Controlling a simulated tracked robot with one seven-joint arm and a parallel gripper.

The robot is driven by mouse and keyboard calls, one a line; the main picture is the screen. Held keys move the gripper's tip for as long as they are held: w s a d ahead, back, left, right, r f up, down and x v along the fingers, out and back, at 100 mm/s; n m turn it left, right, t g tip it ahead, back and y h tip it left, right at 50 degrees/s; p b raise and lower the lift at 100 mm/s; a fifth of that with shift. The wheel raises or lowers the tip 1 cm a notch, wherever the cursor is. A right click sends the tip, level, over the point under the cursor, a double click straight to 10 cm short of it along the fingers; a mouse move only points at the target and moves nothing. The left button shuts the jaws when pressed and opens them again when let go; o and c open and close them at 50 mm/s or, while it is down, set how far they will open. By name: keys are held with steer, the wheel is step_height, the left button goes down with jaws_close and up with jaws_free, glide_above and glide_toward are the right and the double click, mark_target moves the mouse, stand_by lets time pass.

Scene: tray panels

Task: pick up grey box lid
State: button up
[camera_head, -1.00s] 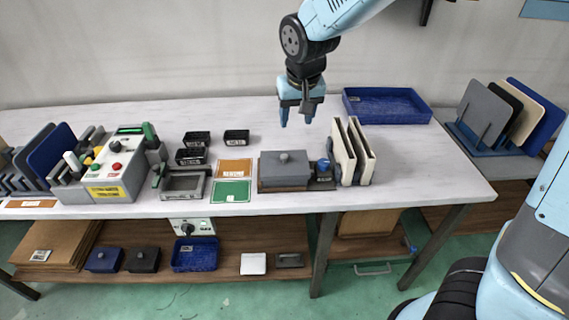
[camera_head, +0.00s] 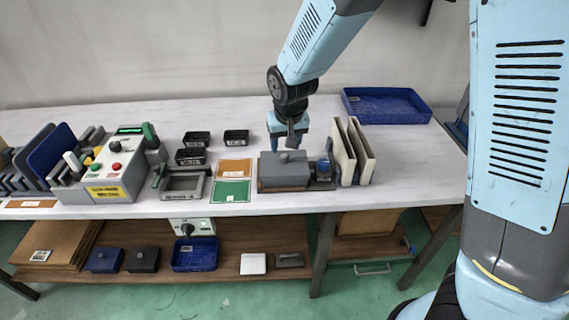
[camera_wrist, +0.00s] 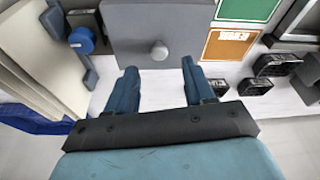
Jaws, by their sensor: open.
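The grey box lid (camera_head: 284,163) lies flat on the table at centre, on a brown base (camera_head: 284,187), with a small round knob on top. In the wrist view the lid (camera_wrist: 135,25) fills the upper middle, and its knob (camera_wrist: 159,51) shows near its lower edge. My gripper (camera_head: 287,143) is above the table, just behind and over the lid's far edge. In the wrist view my gripper's two fingers (camera_wrist: 160,84) are apart, with nothing between them, and point toward the knob. The gap between fingertips and knob is hard to judge.
A blue-knobbed fixture (camera_head: 323,168) and upright cream panels (camera_head: 353,155) stand close on the right. Green (camera_head: 232,191) and orange (camera_head: 235,167) cards lie to the left, with small black trays (camera_head: 192,156) beyond. A blue tray (camera_head: 387,106) sits at the back right.

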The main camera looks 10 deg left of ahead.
mark_target(284, 155)
steer(key=shift+x, duration=2.45)
steer(key=shift+s, duration=0.1)
steer(key=shift+c, duration=0.3)
jaws_close()
